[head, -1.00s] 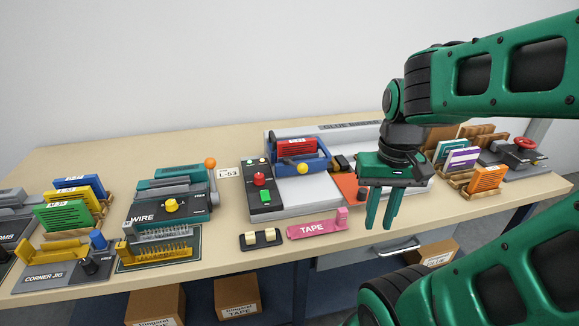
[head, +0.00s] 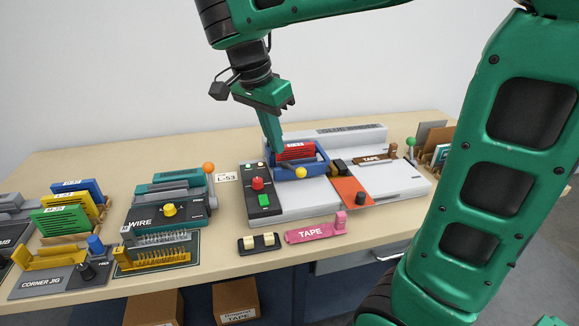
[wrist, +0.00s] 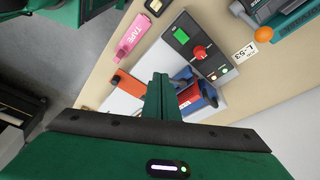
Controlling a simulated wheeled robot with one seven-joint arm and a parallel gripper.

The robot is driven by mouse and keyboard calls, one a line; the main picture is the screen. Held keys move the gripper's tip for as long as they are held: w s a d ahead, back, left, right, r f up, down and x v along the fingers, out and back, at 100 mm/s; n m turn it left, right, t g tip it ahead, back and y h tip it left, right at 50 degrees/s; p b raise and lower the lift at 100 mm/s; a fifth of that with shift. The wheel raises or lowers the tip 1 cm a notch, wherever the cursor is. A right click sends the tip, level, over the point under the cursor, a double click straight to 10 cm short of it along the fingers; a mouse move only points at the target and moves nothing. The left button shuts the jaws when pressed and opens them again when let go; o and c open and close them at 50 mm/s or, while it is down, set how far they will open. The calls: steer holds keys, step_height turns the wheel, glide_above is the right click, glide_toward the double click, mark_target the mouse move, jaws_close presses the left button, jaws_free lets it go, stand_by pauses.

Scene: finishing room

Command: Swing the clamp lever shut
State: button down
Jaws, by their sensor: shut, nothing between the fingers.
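The glue binder (head: 300,210) is a pale grey machine on the bench. On its left part sits a blue clamp (head: 318,167) with a red booklet (head: 296,152) standing in it and a yellow ball knob (head: 301,173) at its front. I cannot tell for sure which part is the clamp lever. My gripper (head: 277,142) points down, its fingers together, with its tips just at the left back of the blue clamp. In the wrist view my fingers (wrist: 160,80) overlap the blue clamp (wrist: 208,90), hiding part of it; I cannot tell whether they touch.
Left of the clamp is a black control panel (head: 263,203) with red and green buttons. A green-knobbed lever (head: 410,143) stands at the binder's right. A pink tape holder (head: 310,234) lies in front. The wire machine (head: 165,209), with an orange-knobbed lever (head: 209,168), stands further left.

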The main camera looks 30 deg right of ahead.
steer(key=shift+w+a+r, duration=0.15)
steer(key=shift+w+a, duration=0.1)
steer(key=shift+a, duration=0.3)
steer(key=shift+d, duration=0.1)
steer(key=w+d+f, duration=0.1)
steer(key=d+f, duration=0.5)
steer(key=f, duration=0.4)
steer(key=shift+w+d+f, duration=0.2)
steer(key=shift+w+d, duration=0.1)
steer(key=shift+w, duration=0.1)
steer(key=shift+a, duration=0.1)
